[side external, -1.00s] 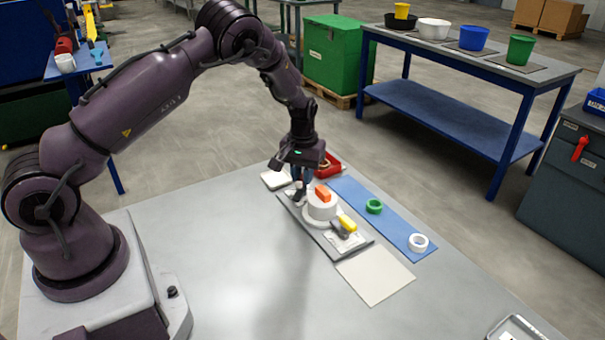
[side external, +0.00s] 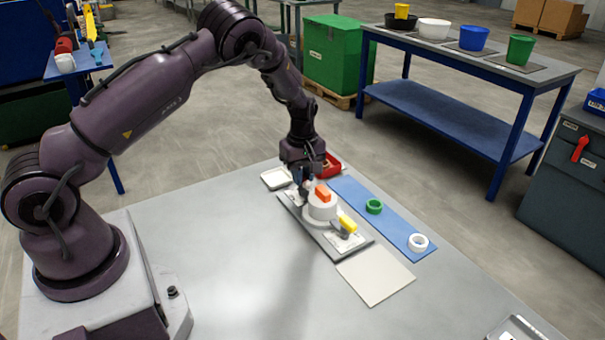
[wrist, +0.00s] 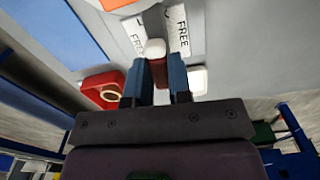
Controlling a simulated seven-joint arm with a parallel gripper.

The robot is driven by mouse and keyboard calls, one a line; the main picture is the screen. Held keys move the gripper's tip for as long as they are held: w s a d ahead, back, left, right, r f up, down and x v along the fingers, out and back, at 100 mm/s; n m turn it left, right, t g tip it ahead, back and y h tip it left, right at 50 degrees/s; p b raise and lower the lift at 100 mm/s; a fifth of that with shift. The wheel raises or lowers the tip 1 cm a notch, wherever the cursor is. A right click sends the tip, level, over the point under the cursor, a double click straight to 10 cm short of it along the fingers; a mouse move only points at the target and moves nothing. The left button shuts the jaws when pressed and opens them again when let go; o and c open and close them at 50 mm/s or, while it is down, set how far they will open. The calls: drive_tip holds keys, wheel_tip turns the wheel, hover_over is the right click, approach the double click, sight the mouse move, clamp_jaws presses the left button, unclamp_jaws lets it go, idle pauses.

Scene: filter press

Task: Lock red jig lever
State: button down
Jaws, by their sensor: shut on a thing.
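The jig is a grey plate (side external: 318,240) on the table. A white round part with an orange-red block (side external: 322,193) on top stands in its middle, and a yellow-handled lever (side external: 347,224) is at its near end. My gripper (side external: 305,190) is low over the far end of the plate. In the wrist view, my gripper's blue fingers (wrist: 157,88) are shut on a dark red piece, the red lever's handle (wrist: 158,72), with a white rounded end just beyond. Plates marked "FREE" (wrist: 178,30) lie beyond it. In the side view my gripper hides the red lever.
A red bin (side external: 333,163) and a white tray (side external: 272,180) stand close to the gripper. A blue strip (side external: 390,222) with a green ring (side external: 374,206) and a white ring (side external: 418,242) lies right of the jig. The left table area is clear.

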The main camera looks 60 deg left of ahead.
drive_tip(key=shift+r+n, duration=0.1)
drive_tip(key=shift+n, duration=0.5)
drive_tip(key=c, duration=1)
unclamp_jaws()
drive_tip(key=shift+c, duration=0.2)
wheel_tip(320, 180, up, 13)
drive_tip(key=s+d+r+m+t, duration=0.2)
drive_tip(key=s+d+r+m, duration=0.3)
drive_tip(key=s, duration=0.3)
drive_tip(key=s+d+r+m+t, duration=0.1)
drive_tip(key=s+d+r+m, duration=0.3)
drive_tip(key=s, duration=0.5)
drive_tip(key=s+d+r+m+t, duration=0.2)
drive_tip(key=s+d+r+m, duration=0.3)
drive_tip(key=s+r+m, duration=0.2)
drive_tip(key=shift+s+d+r+m+t, duration=0.3)
drive_tip(key=shift+s+r+m, duration=0.05)
drive_tip(key=shift+s+m, duration=0.7)
